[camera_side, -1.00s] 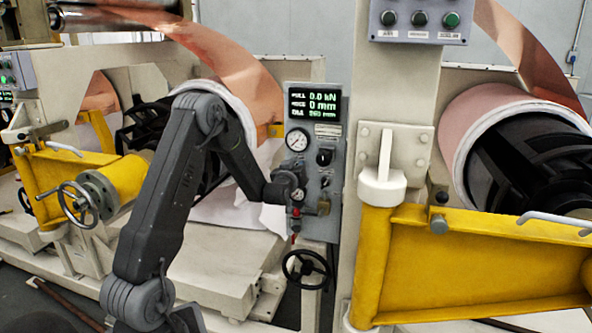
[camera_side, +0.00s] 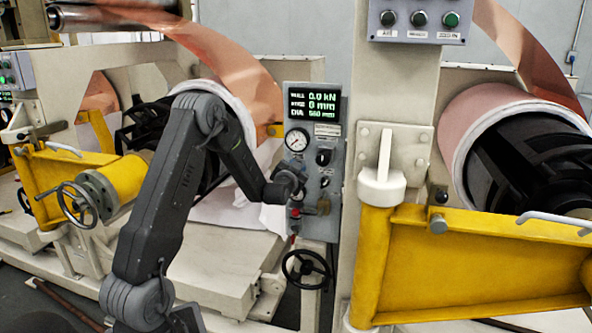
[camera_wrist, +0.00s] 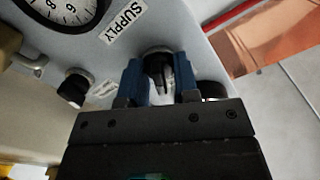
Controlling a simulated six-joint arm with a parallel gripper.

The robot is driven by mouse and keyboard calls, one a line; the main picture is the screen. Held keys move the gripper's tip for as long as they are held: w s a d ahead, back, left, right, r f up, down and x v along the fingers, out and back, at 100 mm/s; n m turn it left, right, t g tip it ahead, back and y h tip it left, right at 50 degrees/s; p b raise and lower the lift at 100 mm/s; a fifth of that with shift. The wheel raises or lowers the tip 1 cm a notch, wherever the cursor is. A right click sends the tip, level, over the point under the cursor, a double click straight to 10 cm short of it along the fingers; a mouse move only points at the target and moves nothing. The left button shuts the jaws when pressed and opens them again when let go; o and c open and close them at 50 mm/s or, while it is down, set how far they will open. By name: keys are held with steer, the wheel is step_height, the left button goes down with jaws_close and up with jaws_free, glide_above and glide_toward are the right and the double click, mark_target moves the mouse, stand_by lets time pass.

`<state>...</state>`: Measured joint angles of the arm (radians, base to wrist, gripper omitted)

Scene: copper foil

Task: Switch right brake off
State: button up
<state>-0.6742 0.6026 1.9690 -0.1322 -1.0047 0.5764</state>
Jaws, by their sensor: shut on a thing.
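The grey control panel (camera_side: 327,124) stands at the middle of the side view, with a green readout, gauges and knobs. The knob sits by the SUPPLY label (camera_wrist: 123,22). No brake marking is readable on it, and its setting is partly hidden by the fingers. In the side view my gripper hides this knob.
Another black knob (camera_side: 323,157) is higher on the panel, and a brass-coloured part (camera_side: 323,205) is close to the right of my gripper. A black handwheel (camera_side: 305,269) is below. Yellow arms (camera_side: 480,265) and a copper roll (camera_side: 478,108) stand to the right.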

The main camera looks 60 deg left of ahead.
stand_by(0.4)
steer(key=o, duration=0.6)
steer(key=shift+c, duration=0.2)
steer(key=v, duration=1.4)
steer(key=shift+w, duration=0.1)
